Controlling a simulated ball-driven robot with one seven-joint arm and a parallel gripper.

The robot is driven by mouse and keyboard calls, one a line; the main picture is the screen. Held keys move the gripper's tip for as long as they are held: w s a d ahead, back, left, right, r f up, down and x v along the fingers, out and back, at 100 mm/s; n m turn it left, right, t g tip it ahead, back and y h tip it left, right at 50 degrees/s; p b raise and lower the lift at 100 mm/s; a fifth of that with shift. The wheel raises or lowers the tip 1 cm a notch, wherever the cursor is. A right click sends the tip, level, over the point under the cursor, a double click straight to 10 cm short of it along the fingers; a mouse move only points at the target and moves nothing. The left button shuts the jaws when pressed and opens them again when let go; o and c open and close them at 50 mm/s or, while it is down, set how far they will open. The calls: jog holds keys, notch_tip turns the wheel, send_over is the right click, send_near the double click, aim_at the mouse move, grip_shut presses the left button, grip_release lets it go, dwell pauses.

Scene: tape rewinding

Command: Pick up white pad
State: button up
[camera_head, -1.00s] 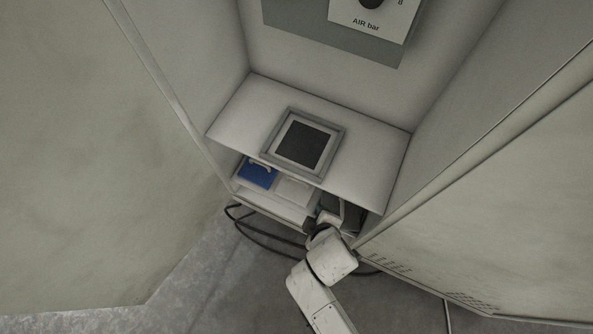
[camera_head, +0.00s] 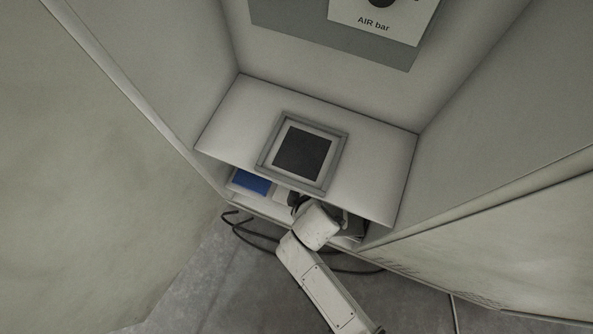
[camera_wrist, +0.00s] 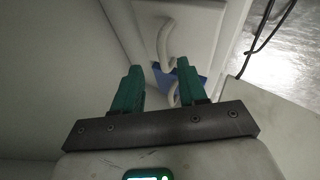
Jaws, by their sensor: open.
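The white pad (camera_head: 282,192) lies on the lower shelf, right of the blue pad (camera_head: 251,182). In the head view my arm and the upper shelf hide much of it. In the wrist view a white flat piece with a curved handle, which looks like the white pad (camera_wrist: 199,24), is at the top, beyond the fingers. A bit of blue (camera_wrist: 189,80) and a second curved handle show near my gripper (camera_wrist: 159,67). My gripper is open, with nothing held between its green fingers. In the head view its fingers are hidden.
The upper shelf (camera_head: 225,125) with a grey-framed dark square panel (camera_head: 301,152) overhangs the lower shelf closely. Cabinet walls flank both sides. Black cables (camera_head: 243,230) loop below on the floor, and show at the upper right of the wrist view.

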aim_at(280, 195)
jog(key=x, duration=0.1)
jog(key=b+x, duration=0.1)
jog(key=x, duration=0.1)
jog(key=b+x, duration=0.1)
jog(key=shift+w+a+f, duration=0.1)
jog(key=shift+a+f, duration=0.25)
jog(key=shift+c, duration=0.3)
grip_shut()
